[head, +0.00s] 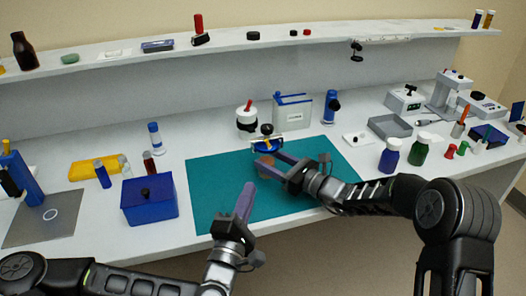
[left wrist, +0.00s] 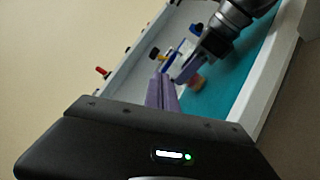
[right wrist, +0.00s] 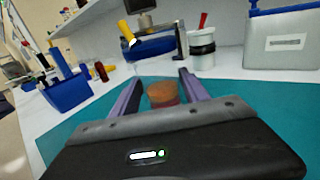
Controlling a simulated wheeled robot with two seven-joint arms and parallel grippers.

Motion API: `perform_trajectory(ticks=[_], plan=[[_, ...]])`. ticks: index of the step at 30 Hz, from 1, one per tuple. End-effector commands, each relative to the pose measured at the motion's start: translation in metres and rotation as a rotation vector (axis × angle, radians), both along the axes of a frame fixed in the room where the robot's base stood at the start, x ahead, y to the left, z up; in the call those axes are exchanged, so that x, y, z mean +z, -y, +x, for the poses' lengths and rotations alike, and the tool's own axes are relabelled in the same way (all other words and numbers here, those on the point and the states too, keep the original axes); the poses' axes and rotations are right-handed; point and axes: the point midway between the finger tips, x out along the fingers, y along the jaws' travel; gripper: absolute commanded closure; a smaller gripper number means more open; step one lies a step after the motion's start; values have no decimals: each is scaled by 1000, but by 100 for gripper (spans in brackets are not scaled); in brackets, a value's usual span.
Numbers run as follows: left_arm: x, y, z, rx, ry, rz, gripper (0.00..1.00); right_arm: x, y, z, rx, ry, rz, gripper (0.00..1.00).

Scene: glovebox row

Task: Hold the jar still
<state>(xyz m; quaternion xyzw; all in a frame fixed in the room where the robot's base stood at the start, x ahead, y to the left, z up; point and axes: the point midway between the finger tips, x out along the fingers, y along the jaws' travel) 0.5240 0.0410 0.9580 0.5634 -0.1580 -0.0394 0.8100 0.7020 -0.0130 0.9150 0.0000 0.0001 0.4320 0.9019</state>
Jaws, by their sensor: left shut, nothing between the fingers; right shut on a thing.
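The jar (head: 265,162) is small, with a flat brown-orange top. It stands on the teal mat (head: 215,180) near its back middle. My right gripper (head: 271,166) is shut on it, one purple finger on each side. In the right wrist view the jar (right wrist: 163,94) sits between the fingers, its reddish lower part partly hidden by the gripper body. In the left wrist view the jar (left wrist: 197,81) shows beside the right gripper. My left gripper (head: 246,198) is shut and empty, in front and left of the jar, apart from it.
A blue device with a yellow knob (head: 267,137) stands just behind the jar. A white pot with a red handle (head: 247,121) and a grey-white box (head: 291,111) stand farther back. A blue box (head: 149,198) is left of the mat. The mat's left part is clear.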

Motion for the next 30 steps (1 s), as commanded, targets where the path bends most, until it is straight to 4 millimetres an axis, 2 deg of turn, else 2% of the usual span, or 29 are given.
perform_trajectory(ticks=[5,21,25,30], plan=[[6,5,18,1,3,2,100,0,0,0,1,0,0,100],[26,28,112,1,-1,0,100,0,0,0,1,0,0,100],[28,31,123,-1,-2,1,100,0,0,0,0,0,0,100],[29,32,127,0,-2,0,100,0,0,0,0,0,0,100]])
